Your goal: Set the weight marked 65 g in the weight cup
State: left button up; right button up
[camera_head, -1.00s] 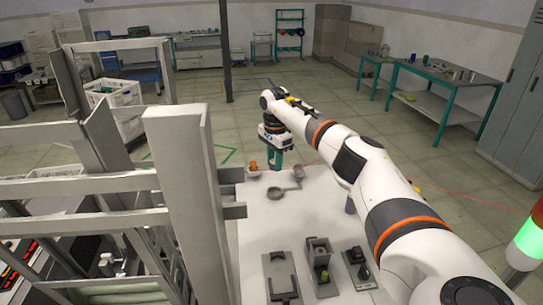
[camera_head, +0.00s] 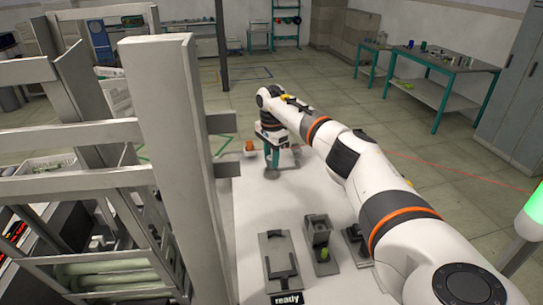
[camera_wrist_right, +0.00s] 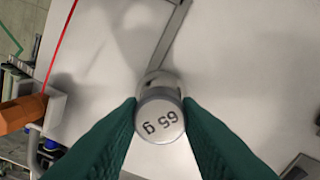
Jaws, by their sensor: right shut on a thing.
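My right gripper (camera_head: 272,163) is over the far part of the white table (camera_head: 262,205) in the head view. In the right wrist view its green fingers (camera_wrist_right: 160,115) are shut on a round metal weight (camera_wrist_right: 160,121) marked 65 g, face toward the camera. A pale round edge (camera_wrist_right: 160,82) shows just past the weight, with a grey bar (camera_wrist_right: 172,38) running up from it. I cannot tell whether that edge is the weight cup's rim or the weight's own body. The cup is mostly hidden behind gripper and weight. My left gripper is not in view.
An orange piece (camera_head: 249,146) stands left of the gripper and also shows in the right wrist view (camera_wrist_right: 20,113). Dark fixtures (camera_head: 280,262) (camera_head: 318,232) stand on the near table. A grey frame (camera_head: 178,150) rises at left. The table between gripper and fixtures is clear.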

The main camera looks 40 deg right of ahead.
jog(key=shift+s+r, duration=0.1)
jog(key=shift+f, duration=0.2)
dwell(0.4)
jog(key=shift+f+b, duration=0.9)
jog(key=shift+f, duration=0.5)
jog(key=shift+a+f, duration=0.1)
